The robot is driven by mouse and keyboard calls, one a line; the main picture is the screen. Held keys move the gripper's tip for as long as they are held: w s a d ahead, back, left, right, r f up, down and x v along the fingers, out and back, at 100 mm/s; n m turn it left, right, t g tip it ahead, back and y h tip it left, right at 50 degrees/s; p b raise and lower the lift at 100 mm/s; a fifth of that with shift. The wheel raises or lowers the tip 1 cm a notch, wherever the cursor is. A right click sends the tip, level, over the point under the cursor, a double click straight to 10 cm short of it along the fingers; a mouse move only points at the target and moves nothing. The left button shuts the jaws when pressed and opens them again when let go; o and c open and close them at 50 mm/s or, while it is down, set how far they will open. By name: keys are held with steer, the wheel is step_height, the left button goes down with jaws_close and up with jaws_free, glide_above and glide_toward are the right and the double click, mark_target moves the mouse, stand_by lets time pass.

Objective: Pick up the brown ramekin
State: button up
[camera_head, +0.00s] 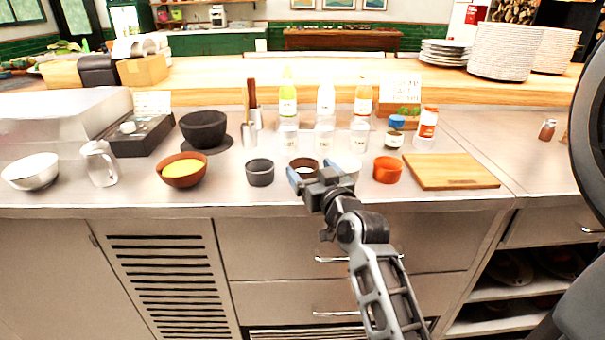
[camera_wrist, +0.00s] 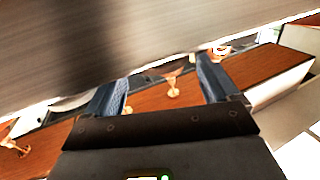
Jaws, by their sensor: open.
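The brown ramekin (camera_head: 303,163) stands on the steel counter in the head view, between a dark grey ramekin and a pale one. My gripper (camera_head: 316,174) is in front of it at the counter's front edge and hides its lower part. The gripper's two blue fingers are apart with nothing seen between them. In the wrist view my gripper (camera_wrist: 161,80) also shows open and empty. I cannot make out the brown ramekin in the wrist view.
The dark grey ramekin (camera_head: 260,173) is left, the pale ramekin (camera_head: 350,166) close right, partly behind my gripper, then an orange ramekin (camera_head: 387,170) and a wooden board (camera_head: 450,172). Jars and bottles (camera_head: 326,105) stand behind. A brown bowl (camera_head: 181,170) is further left.

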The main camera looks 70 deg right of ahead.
mark_target(304, 164)
steer(key=x, duration=0.3)
steer(key=p+x, duration=0.1)
steer(key=shift+w+d+f, duration=0.15)
steer(key=shift+f, duration=0.15)
steer(key=c, duration=0.7)
steer(key=shift+c, duration=0.5)
steer(key=shift+r, duration=0.1)
